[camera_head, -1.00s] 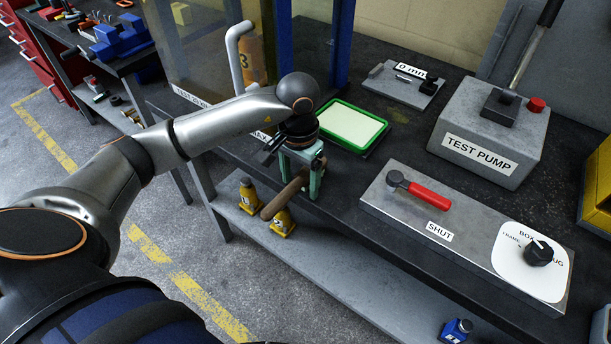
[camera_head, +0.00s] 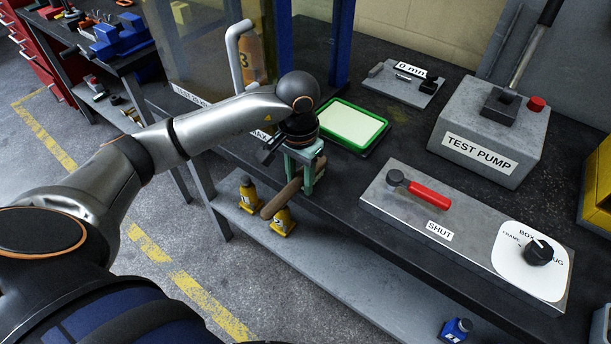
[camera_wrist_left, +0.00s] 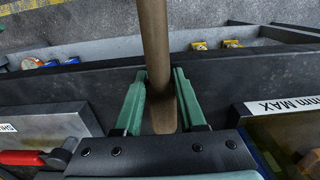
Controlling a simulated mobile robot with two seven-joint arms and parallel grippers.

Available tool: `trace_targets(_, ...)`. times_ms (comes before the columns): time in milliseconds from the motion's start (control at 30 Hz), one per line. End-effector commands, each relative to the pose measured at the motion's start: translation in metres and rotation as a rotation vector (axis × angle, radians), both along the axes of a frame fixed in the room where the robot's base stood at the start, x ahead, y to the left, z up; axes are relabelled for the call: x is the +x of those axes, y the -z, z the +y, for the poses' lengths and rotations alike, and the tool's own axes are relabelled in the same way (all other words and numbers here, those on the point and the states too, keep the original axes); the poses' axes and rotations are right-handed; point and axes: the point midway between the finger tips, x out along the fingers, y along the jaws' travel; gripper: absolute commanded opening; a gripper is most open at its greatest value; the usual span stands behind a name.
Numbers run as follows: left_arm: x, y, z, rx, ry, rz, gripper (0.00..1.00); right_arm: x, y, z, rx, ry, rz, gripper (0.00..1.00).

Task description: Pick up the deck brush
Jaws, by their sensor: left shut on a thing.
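The deck brush shows as a brown wooden handle (camera_head: 279,201) that sticks out over the front edge of the workbench. In the left wrist view the handle (camera_wrist_left: 155,55) runs between the two green fingers. My left gripper (camera_head: 306,180) points down at the bench's front edge and is shut on the handle; it also shows in the left wrist view (camera_wrist_left: 160,108). The brush head is not seen in either view. My right gripper is not in view.
A green-framed tray (camera_head: 349,126) lies behind the gripper. The steel valve panel (camera_head: 400,215) with a red lever (camera_head: 430,197) is to its right, and the test pump (camera_head: 487,140) is farther back. Yellow bottle jacks (camera_head: 283,224) stand on the lower shelf (camera_head: 330,262).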

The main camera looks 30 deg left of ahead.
Motion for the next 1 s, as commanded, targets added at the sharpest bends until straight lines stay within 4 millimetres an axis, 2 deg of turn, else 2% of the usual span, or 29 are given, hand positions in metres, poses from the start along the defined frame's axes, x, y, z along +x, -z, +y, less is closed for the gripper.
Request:
trace_targets(367, 0.001, -0.005, 0.0, 0.0, -0.001, -0.004, 0.0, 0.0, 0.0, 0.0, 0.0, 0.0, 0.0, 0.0)
trace_targets(467, 0.001, -0.014, 0.0, 0.0, 0.0, -0.004, 0.0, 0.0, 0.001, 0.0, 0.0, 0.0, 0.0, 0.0)
trace_targets(567, 0.002, -0.03, 0.0, 0.001, 0.001, -0.006, 0.0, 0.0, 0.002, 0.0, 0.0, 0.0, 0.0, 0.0)
trace_targets(667, -0.013, -0.048, 0.008, 0.003, 0.0, -0.006, 0.0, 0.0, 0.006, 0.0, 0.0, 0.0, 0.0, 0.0)
trace_targets(833, -0.045, -0.09, 0.021, 0.004, 0.0, -0.008, 0.0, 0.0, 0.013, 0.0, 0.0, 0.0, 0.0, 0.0)
trace_targets(1000, -0.085, -0.107, 0.038, 0.006, -0.003, -0.003, 0.0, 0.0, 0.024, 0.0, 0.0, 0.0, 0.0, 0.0)
